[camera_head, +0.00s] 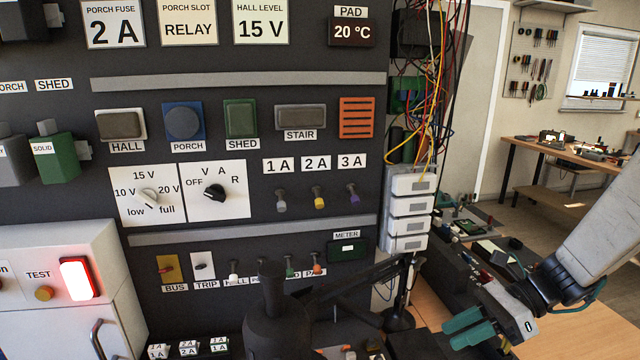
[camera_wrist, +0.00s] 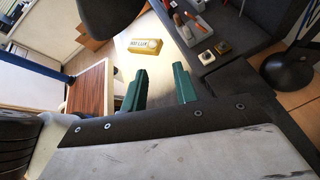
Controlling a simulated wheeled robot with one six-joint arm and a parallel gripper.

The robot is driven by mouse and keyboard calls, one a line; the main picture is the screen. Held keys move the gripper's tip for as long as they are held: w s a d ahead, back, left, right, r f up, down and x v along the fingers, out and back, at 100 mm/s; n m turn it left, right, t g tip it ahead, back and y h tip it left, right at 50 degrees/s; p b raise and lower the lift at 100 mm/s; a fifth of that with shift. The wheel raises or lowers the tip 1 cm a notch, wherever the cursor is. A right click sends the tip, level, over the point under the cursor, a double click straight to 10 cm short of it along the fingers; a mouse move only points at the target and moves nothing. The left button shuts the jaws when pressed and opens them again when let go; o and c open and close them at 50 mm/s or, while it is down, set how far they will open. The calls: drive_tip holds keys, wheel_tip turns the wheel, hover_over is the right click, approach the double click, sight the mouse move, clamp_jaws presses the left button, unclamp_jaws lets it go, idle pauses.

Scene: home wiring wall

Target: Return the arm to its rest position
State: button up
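My gripper (camera_head: 468,328) is at the lower right of the head view, to the right of the wall panel and over the wooden bench. My white and black arm (camera_head: 600,235) reaches down to it from the right edge. In the wrist view the two green fingers of my gripper (camera_wrist: 160,86) stand apart with nothing between them. A small yellow labelled block (camera_wrist: 146,46) lies on the surface beyond the fingertips, not touched.
The dark wall panel (camera_head: 390,80) with switches and dials fills the left and middle. White stacked modules (camera_head: 408,205) and loose wires (camera_head: 430,90) are at its right edge. Dark equipment (camera_head: 450,262) stands close behind my gripper. A black lamp base (camera_wrist: 288,72) shows in the wrist view.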

drive_tip(key=s+d+r+n+t+h, duration=0.1)
drive_tip(key=s+r+n+h, duration=0.5)
drive_tip(key=s+n, duration=0.2)
drive_tip(key=s+r+n+t+h, duration=0.1)
drive_tip(key=s+r+n+h, duration=0.4)
drive_tip(key=s+n, duration=0.3)
drive_tip(key=shift+s+d+r+n+h, duration=0.25)
drive_tip(key=shift+d+r+n+h, duration=0.25)
drive_tip(key=shift+n, duration=1.7)
